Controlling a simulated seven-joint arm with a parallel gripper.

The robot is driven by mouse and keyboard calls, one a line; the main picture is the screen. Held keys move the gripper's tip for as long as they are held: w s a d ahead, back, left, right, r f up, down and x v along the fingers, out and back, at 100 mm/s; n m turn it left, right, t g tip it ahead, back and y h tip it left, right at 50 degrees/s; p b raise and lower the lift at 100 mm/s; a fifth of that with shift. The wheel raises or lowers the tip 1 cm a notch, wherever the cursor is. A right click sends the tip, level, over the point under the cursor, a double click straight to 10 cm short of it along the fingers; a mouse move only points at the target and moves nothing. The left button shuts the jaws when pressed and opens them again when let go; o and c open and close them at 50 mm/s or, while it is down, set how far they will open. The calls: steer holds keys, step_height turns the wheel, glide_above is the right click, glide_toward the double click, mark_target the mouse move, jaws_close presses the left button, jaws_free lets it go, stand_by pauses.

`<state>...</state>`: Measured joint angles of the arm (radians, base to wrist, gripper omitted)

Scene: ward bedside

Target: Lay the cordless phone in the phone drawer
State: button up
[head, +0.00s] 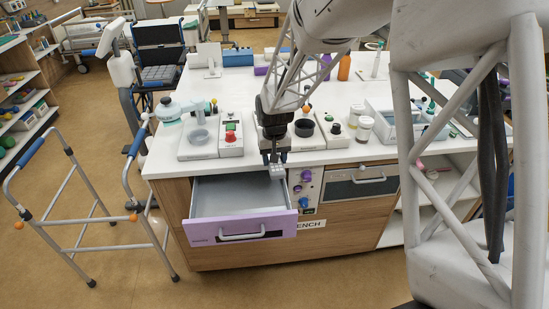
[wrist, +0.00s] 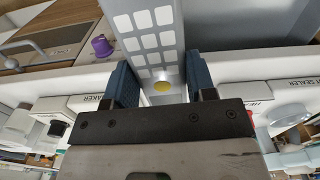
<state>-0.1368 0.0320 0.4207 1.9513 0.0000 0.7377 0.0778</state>
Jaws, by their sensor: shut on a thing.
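The cordless phone is a pale grey handset (wrist: 150,30) with rows of white keys and a yellow button. My gripper (wrist: 160,80) is shut on it, with a blue pad on each side. In the head view my gripper (head: 273,158) points down at the counter's front edge, and the phone (head: 277,172) shows small beneath it, in front of the drawer's back right corner. The phone drawer (head: 240,228) is pulled open, with a lilac front and white handle. Its grey inside (head: 230,190) looks empty where it shows. Whether the phone touches the drawer, I cannot tell.
A panel with purple and blue knobs (head: 305,188) lies right of the drawer, then a door with a bar handle (head: 362,183). On the counter (head: 255,88) stand a box with a red button (head: 231,138), jars (head: 363,129) and bottles. A walking frame (head: 80,190) stands on the left.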

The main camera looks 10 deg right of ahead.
glide_above(241, 204)
steer(key=shift+w+f+m, duration=0.1)
steer(key=shift+f+m, duration=0.1)
steer(key=shift+m, duration=0.1)
stand_by(0.3)
steer(key=shift+f, duration=0.15)
steer(key=shift+f, duration=6.8)
steer(key=shift+f, duration=0.55)
steer(key=o, duration=1.4)
steer(key=shift+r, duration=0.1)
steer(key=shift+r, duration=3.9)
